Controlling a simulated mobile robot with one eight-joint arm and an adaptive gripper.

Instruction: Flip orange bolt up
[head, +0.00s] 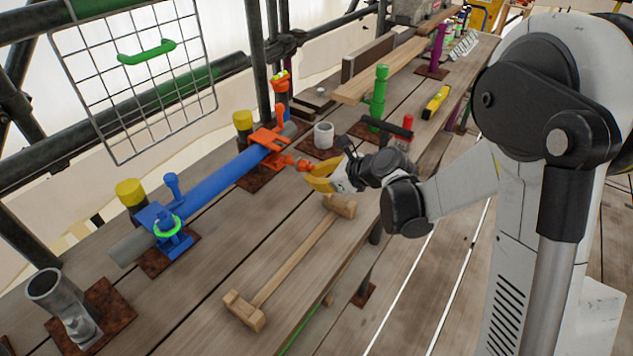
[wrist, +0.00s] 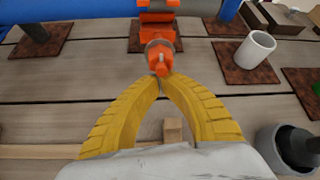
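The orange bolt (head: 303,164) sticks out sideways from the orange clamp (head: 270,142), towards my gripper. In the wrist view the bolt (wrist: 161,60) points at the camera, with a grey nut or washer around it. My gripper (head: 308,178) has yellow fingers and is right at the bolt's free end. In the wrist view the fingertips (wrist: 161,80) come together just below the bolt's end. The gripper looks shut; whether the tips touch the bolt cannot be told. The orange clamp sits around the blue pipe (head: 215,180).
A blue clamp (head: 166,228) holds the pipe's near end. A wooden mallet (head: 295,262) lies on the planks below my gripper. A white cup (head: 323,135) stands on a rusty plate behind it. A green post (head: 379,92) stands further back.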

